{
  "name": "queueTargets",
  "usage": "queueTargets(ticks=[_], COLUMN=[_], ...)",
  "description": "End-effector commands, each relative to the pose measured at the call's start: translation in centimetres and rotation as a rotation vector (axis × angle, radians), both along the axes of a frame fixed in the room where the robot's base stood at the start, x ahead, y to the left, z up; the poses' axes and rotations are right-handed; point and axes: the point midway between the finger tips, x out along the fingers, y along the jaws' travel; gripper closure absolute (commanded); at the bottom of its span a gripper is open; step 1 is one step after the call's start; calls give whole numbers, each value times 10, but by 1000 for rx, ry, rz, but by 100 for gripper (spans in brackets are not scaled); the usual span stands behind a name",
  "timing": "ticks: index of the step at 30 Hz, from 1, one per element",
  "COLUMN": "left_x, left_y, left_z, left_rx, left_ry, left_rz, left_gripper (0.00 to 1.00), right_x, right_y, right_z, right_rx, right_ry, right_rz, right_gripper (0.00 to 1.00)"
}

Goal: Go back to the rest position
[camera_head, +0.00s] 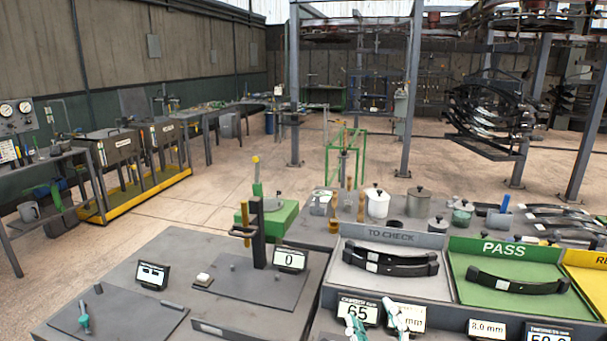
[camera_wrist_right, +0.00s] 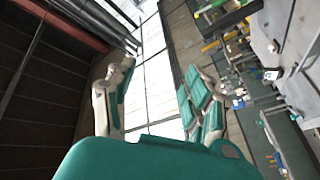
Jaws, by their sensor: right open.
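My right gripper (camera_head: 372,314) shows at the bottom edge of the head view, in front of the TO-CHECK tray. Its two teal and pale fingers stand apart. In the right wrist view the gripper (camera_wrist_right: 160,98) is also open, with nothing between its fingers; wall, bright window panels and part of the shop show beyond. My left gripper is not in view.
A black leaf spring (camera_head: 390,262) lies in the grey TO-CHECK tray (camera_head: 350,281). Another spring (camera_head: 517,283) lies in the green PASS tray (camera_head: 475,257). A yellow tray (camera_head: 588,277) is at right. A test stand (camera_head: 258,235) with a display reading 0 (camera_head: 290,259) stands left.

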Motion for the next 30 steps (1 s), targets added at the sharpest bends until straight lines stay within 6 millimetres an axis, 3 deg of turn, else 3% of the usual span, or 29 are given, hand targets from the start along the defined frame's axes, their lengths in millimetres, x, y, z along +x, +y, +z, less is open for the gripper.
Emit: queueTargets(ticks=[1, 3, 6, 9, 15, 23, 30], left_x=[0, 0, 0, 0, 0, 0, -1], left_y=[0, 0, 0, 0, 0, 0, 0], left_z=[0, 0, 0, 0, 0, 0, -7], left_rx=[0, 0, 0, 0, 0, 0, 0], left_ry=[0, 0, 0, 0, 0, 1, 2], left_rz=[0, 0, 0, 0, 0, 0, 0], left_gripper=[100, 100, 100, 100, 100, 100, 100], right_x=[-7, -23, -59, -99, -170, -253, -235], right_y=[-23, -49, -73, -84, -89, -84, -82], right_z=[-33, -77, -135, -177, -225, -252, -331], right_rx=[66, 140, 217, 267, 316, 343, 331], right_ry=[147, 347, 620, 840, 1160, 1487, 1506], right_rz=[-78, -171, -273, -332, -388, -409, -415], right_gripper=[47, 47, 47, 47, 47, 47, 47])
